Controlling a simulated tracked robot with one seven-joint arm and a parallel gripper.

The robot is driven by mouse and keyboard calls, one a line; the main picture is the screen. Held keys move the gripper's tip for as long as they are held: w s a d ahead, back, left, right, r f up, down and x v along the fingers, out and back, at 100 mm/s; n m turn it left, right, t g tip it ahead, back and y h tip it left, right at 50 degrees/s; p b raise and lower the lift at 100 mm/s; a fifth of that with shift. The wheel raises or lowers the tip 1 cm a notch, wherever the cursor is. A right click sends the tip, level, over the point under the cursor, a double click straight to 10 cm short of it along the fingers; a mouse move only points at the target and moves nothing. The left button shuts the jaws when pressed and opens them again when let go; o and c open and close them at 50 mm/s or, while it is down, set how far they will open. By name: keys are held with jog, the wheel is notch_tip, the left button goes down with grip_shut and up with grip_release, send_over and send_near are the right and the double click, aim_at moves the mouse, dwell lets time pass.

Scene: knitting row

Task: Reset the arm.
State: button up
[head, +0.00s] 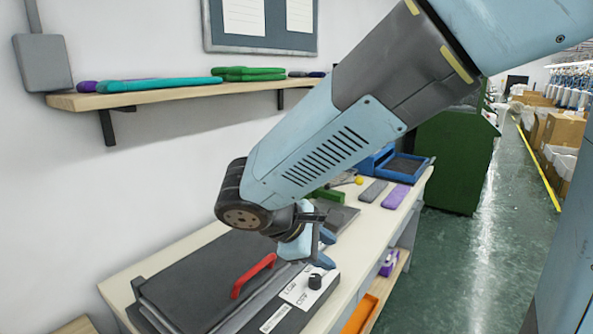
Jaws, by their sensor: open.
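My arm (325,145) reaches down from the upper right across the picture, bent at a dark joint near the bench. My gripper (325,248) hangs over the workbench (360,218), just above and behind the dark machine. Its blue fingers show only partly and nothing is visible between them. It is open. Part of the gripper is hidden behind the wrist.
A blue tray (421,165) and purple block (396,197) sit farther back. A wall shelf (180,92) is left; open floor (470,265) is right.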

jog(key=s+d+r+m+y, duration=0.3)
jog(key=d+r+m, duration=0.1)
jog(key=d+m, duration=0.3)
jog(key=s+d+r+m+t+y, duration=0.1)
jog(key=s+d+r+m+y, duration=0.2)
jog(key=d+m, duration=0.4)
jog(key=d+r+y, duration=0.1)
jog(key=d, duration=0.3)
jog(key=shift+s+d+m, duration=0.15)
jog(key=shift+d+m, duration=0.05)
jog(key=shift+m, duration=0.2)
